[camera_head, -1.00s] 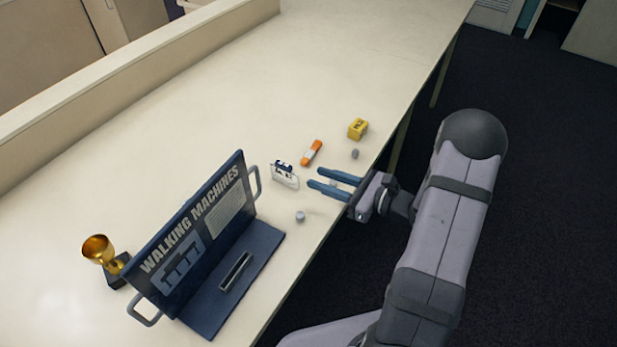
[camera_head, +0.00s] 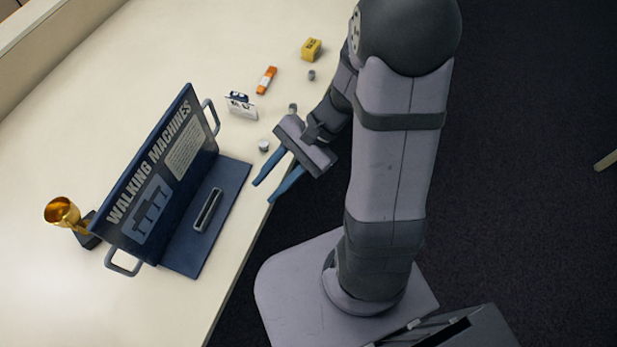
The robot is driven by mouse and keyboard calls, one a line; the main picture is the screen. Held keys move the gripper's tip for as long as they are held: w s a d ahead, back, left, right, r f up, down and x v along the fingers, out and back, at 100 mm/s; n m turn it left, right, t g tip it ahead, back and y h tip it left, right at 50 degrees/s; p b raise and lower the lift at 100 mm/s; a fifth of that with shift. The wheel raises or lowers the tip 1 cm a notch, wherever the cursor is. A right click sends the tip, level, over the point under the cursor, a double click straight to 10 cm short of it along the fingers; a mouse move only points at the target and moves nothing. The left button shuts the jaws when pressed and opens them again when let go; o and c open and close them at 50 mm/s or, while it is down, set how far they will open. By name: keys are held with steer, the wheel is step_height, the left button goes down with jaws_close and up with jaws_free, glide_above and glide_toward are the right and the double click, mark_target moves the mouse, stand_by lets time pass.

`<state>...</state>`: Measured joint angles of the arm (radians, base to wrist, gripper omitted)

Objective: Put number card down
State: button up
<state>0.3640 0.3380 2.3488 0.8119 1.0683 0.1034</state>
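The number card (camera_head: 242,108) is a small white card with dark print and a dark top. It stands on the table behind the right end of the display board and nothing holds it. My gripper (camera_head: 268,191) is open and empty, its two blue fingers spread apart over the table's front edge. It points toward the board's blue base and is apart from the card, to the right of and nearer than it.
A blue "Walking Machines" board (camera_head: 165,175) with a slotted black holder (camera_head: 208,210) stands at the front. A gold trophy (camera_head: 66,215) is left of it. An orange marker (camera_head: 266,80), yellow block (camera_head: 311,49) and small grey pieces (camera_head: 264,146) lie nearby. The far table is clear.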

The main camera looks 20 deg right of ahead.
steer(key=s+d+n+t+h, duration=0.1)
steer(key=s+d+n+h, duration=0.2)
steer(key=d+n+h, duration=0.4)
steer(key=n+h, duration=0.2)
steer(key=n, duration=0.3)
steer(key=shift+s+d+r+n, duration=0.2)
steer(key=shift+s+r+n, duration=0.1)
